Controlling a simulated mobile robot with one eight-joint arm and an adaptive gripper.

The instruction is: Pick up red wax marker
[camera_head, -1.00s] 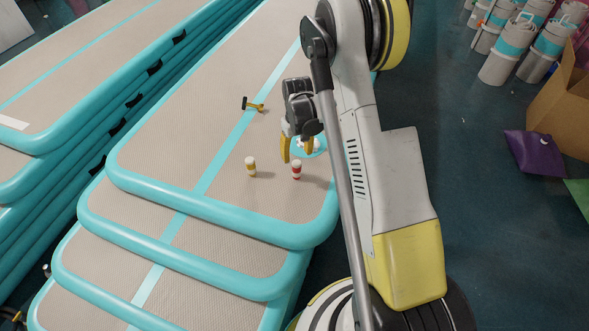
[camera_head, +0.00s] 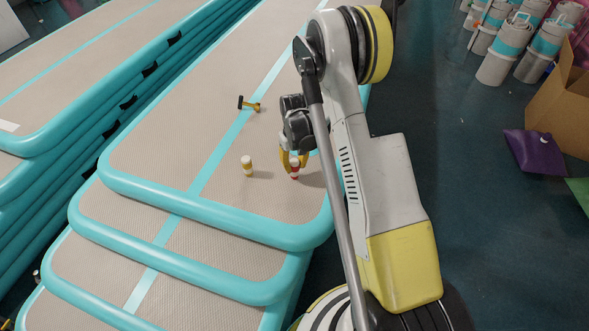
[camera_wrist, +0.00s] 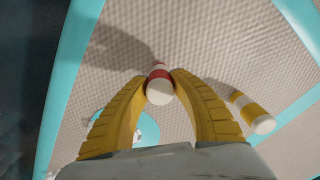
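The red wax marker (camera_head: 294,174) is a small white cylinder with a red band, standing on the beige top of the inflatable track (camera_head: 228,205). In the wrist view the marker (camera_wrist: 160,84) is between my two yellow fingertips. My gripper (camera_head: 294,163) is lowered over it, with one finger on each side. The fingertips (camera_wrist: 160,76) appear to touch the marker's sides, so the gripper looks shut on it. The fingers hide part of the marker in the head view. The marker still appears to be at the mat's surface.
A yellow-banded white marker (camera_head: 247,166) stands to the left; it also shows in the wrist view (camera_wrist: 252,112). A black-and-yellow hammer-like tool (camera_head: 249,104) lies farther back. A turquoise round item (camera_wrist: 108,122) is beside the gripper. The track's front edge is nearby.

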